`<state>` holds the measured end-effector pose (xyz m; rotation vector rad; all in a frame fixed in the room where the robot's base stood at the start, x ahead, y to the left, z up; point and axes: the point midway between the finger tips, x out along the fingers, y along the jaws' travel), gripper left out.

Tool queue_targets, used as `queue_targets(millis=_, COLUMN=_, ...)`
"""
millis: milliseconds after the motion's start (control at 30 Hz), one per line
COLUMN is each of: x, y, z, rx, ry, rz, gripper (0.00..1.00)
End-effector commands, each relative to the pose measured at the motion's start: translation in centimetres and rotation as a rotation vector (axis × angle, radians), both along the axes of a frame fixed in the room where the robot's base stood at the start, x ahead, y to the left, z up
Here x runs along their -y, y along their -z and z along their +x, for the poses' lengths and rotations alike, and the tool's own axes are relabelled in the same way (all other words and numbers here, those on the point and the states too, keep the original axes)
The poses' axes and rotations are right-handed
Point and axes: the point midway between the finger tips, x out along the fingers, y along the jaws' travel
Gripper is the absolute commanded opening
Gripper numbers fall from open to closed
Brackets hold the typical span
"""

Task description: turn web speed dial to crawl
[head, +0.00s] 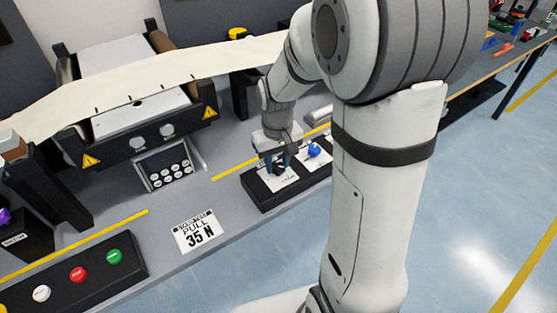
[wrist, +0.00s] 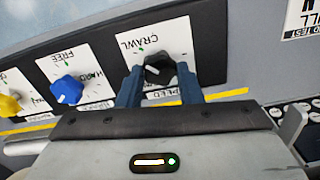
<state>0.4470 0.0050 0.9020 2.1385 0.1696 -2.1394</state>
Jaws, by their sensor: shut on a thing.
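The black web speed dial (wrist: 158,70) stands on a white label plate in the wrist view, which reads CRAWL and SPEED upside down. A small green mark sits near the word CRAWL. A short white line shows on the dial's face; I cannot tell exactly which mark it points to. My gripper (wrist: 160,88) is shut on the dial, one blue finger on each side of it. In the head view my gripper (head: 279,167) reaches down over the same dial on the black dial box (head: 266,197), and the fingers partly hide the dial.
A blue dial (wrist: 67,89) on a FREE/HARD plate and a yellow dial (wrist: 9,104) stand beside it. A sign reading PULL 35 N (head: 198,231) and a button box (head: 130,277) lie to the left. The web machine (head: 135,115) stands behind.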

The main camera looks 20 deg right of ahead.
Motion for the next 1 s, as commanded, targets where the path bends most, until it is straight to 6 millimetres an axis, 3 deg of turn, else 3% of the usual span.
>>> queue_targets(millis=167, x=0.0, y=-0.1, z=0.1, rx=0.003, ry=0.0, rz=-0.001, gripper=0.1)
queue_targets(millis=200, x=0.0, y=-0.1, z=0.1, rx=0.003, ry=0.0, rz=-0.001, gripper=0.33)
queue_targets(millis=467, x=0.0, y=0.0, z=0.0, rx=0.001, ry=0.0, rz=0.0, gripper=0.54)
queue_targets(millis=767, x=0.0, y=-0.5, z=0.1, rx=0.003, ry=0.0, rz=-0.001, gripper=0.54)
queue_targets(millis=1000, x=0.0, y=-4.3, z=0.2, rx=0.006, ry=0.0, rz=0.0, gripper=0.54)
